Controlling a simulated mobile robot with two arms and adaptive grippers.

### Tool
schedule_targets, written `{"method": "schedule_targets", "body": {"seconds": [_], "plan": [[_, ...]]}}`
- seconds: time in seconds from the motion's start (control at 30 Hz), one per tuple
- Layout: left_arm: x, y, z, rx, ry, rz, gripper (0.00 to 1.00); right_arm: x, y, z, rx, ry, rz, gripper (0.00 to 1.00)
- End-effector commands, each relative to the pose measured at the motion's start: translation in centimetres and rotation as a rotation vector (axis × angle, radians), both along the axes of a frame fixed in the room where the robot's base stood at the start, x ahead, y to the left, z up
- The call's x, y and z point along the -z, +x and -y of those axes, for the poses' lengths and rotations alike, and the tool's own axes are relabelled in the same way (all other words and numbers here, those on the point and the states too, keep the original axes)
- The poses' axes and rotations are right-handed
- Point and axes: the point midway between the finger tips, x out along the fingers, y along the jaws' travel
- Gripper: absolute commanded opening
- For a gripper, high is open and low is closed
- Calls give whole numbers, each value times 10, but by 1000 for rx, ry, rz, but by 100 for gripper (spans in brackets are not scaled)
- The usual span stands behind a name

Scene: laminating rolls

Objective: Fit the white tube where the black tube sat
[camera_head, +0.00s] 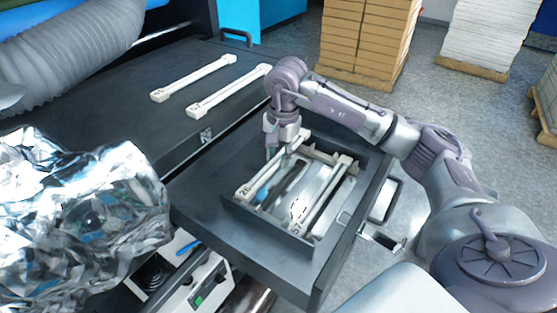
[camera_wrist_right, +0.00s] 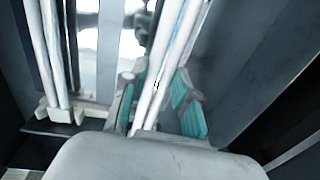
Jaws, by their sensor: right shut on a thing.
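My right gripper (camera_head: 284,146) is over the open drawer tray, its two teal-padded fingers shut on a white tube. In the right wrist view the fingers (camera_wrist_right: 158,105) sit on either side of this white tube (camera_wrist_right: 166,55). In the head view the held white tube (camera_head: 247,189) lies along the left side of the tray, its far part behind the gripper. A dark tube (camera_head: 289,183) shows beside it in the tray. Another white tube (camera_head: 335,180) lies along the tray's right side. My left gripper does not show.
Two more white tubes (camera_head: 193,78) (camera_head: 228,91) lie on the black worktop (camera_head: 120,110) at upper left. The dark tray walls (camera_head: 270,232) surround the gripper. Stacked boxes (camera_head: 365,40) stand behind.

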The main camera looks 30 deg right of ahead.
Motion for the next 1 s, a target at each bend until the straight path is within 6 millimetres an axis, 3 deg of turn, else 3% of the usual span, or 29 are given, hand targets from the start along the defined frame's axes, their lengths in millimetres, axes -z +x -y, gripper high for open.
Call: {"method": "schedule_targets", "body": {"seconds": [0.1,0.23,0.57,0.6,0.7,0.73,1.0], "plan": [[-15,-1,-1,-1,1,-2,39,16,-2,0,0,0,-8,0],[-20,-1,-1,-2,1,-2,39,31,-2,1,1,-1,-5,0],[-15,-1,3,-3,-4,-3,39,36,-1,0,0,-1,-2,0],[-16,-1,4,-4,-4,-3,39,35,-1,1,0,-1,-3,34],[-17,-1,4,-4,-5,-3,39,35,-1,1,0,0,-3,51],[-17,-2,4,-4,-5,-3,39,35,-1,1,0,0,-3,55],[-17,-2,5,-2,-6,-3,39,34,-1,1,0,0,-3,55]]}}
